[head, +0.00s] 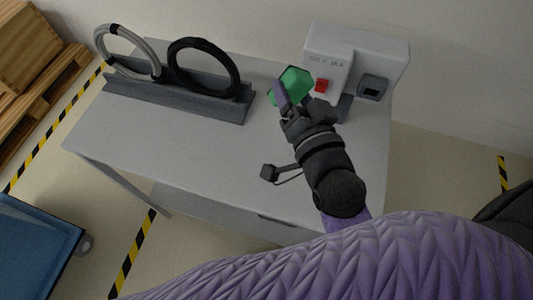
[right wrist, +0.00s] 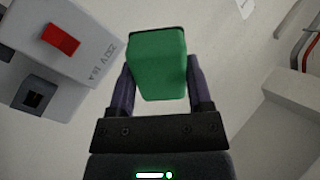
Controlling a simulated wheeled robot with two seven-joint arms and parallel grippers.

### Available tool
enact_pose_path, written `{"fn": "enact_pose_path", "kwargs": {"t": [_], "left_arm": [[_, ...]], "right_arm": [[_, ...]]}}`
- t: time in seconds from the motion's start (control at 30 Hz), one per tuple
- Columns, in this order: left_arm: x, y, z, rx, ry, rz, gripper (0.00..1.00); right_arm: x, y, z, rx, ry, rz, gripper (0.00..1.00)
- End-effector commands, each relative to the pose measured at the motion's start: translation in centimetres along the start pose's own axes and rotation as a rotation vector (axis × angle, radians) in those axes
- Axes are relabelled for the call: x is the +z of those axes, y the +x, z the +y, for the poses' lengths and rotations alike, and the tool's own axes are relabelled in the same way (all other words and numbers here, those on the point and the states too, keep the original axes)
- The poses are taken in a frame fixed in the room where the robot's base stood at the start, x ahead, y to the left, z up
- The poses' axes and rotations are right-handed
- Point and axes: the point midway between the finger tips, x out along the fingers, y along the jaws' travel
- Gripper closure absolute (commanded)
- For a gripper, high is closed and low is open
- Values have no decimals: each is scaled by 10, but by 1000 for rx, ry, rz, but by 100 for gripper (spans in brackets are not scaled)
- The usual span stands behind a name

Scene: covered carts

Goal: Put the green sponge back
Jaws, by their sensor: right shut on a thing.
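The green sponge (head: 291,84) is a small green block held above the back right part of the grey table. My right gripper (head: 283,98) is shut on it, with purple fingers on its sides. In the right wrist view the green sponge (right wrist: 157,62) sits between the two fingers of the right gripper (right wrist: 160,88), its far end sticking out past the fingertips. My left gripper is not in view.
A grey box with a red switch (head: 321,85) and a dark socket stands close right of the sponge. A dark rack (head: 178,98) holds a grey and a black hose ring at the back left. The tabletop (head: 180,140) in front is mostly clear. A blue cart (head: 38,240) stands lower left.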

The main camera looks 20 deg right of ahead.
Motion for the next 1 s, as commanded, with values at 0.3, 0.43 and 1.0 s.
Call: {"fn": "enact_pose_path", "kwargs": {"t": [0.3, 0.43, 1.0], "left_arm": [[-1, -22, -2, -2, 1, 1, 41], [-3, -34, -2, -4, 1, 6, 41], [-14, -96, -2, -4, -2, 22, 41]], "right_arm": [[49, 23, -7, 42, -15, -237, 94], [78, 30, -11, 120, -34, -407, 94], [122, -6, 24, 874, -22, -1254, 94]]}}
